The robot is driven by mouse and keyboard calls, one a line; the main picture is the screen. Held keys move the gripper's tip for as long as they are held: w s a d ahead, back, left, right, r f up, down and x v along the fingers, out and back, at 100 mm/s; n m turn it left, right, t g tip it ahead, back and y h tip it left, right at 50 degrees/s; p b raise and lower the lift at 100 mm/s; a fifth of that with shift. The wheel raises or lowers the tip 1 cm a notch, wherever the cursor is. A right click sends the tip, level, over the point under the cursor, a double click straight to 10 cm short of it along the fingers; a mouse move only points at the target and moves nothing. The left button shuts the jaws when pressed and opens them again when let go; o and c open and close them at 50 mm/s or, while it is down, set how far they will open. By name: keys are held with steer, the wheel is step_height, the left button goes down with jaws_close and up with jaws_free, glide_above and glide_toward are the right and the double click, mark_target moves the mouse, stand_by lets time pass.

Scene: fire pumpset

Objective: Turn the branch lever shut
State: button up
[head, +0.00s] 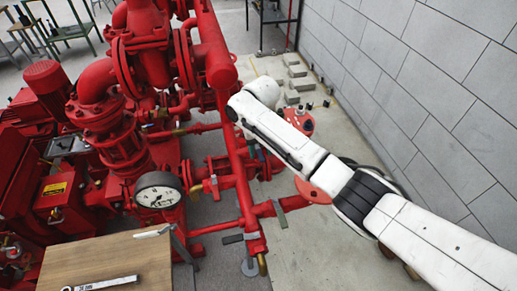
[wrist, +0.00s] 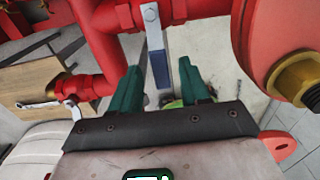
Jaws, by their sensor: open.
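A metal lever (wrist: 154,32) with a blue-grey grip (wrist: 161,72) hangs from a red pipe fitting at the top of the wrist view. My gripper (wrist: 160,88) has two green fingers, spread apart, one on each side of the grip. The grip shows between the fingers with a gap on both sides; I cannot tell its exact depth between them. A second, silver lever (wrist: 40,105) sits on a red valve (wrist: 85,88) to the left.
A large red flange (wrist: 270,40) with a brass nut (wrist: 300,78) is close on the right. Red pumps and pipes (head: 115,130) fill the left of the head view, with a pressure gauge (head: 158,190). A wooden table (head: 110,262) stands in front. A grey block wall (head: 430,95) is on the right.

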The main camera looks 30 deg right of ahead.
mark_target(260, 154)
step_height(260, 154, up, 11)
steer(key=shift+b, duration=0.45)
steer(key=shift+f, duration=0.1)
stand_by(0.4)
